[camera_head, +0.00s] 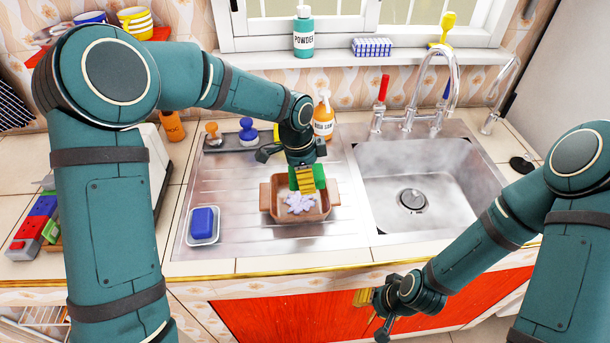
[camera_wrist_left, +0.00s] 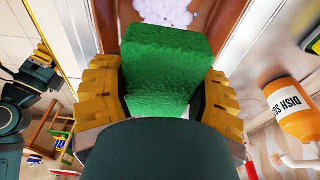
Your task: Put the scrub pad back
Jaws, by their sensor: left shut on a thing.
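The scrub pad is a green block (camera_head: 320,176) that shows large and close in the left wrist view (camera_wrist_left: 166,70). My left gripper (camera_head: 305,182) is shut on it; the yellow fingers sit on both sides of the pad in the left wrist view (camera_wrist_left: 165,98). In the head view, the gripper holds the pad over the brown baking dish (camera_head: 330,197), which has white foam (camera_head: 299,203) in it. Whether the pad touches the dish is hard to tell. My right gripper (camera_head: 372,308) hangs low in front of the red cabinet, with its fingers partly hidden.
The steel sink (camera_head: 440,165) and tap (camera_head: 412,118) are right of the dish. An orange dish soap bottle (camera_head: 323,122) stands behind my left gripper. A blue sponge (camera_head: 203,221) sits in a small tray at left. Brushes (camera_head: 247,130) stand in a grey tray behind. The drainboard's left side has free room.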

